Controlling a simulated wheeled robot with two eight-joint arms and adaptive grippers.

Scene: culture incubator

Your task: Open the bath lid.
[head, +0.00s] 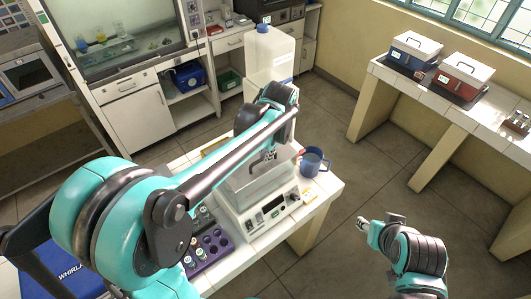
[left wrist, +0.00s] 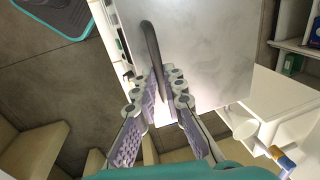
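The water bath (head: 262,212) stands on the white bench in the head view, with its grey lid (head: 240,186) on top. In the left wrist view the lid (left wrist: 210,50) is a pale grey plate carrying a dark bar handle (left wrist: 152,50). My left gripper (head: 268,158) is over the lid in the head view. In the left wrist view its fingertips (left wrist: 168,86) are close together around the near end of the handle; whether they grip it is unclear. My right gripper (head: 364,226) is away from the bath, over the floor; its fingers are too small to read.
A blue mug (head: 313,162) stands beside the bath's right side. A purple tube rack (head: 208,247) is at its front left. A white jug (head: 270,54) is behind the bath. Two lidded boxes, blue (head: 411,61) and red (head: 459,82), sit on the far right bench.

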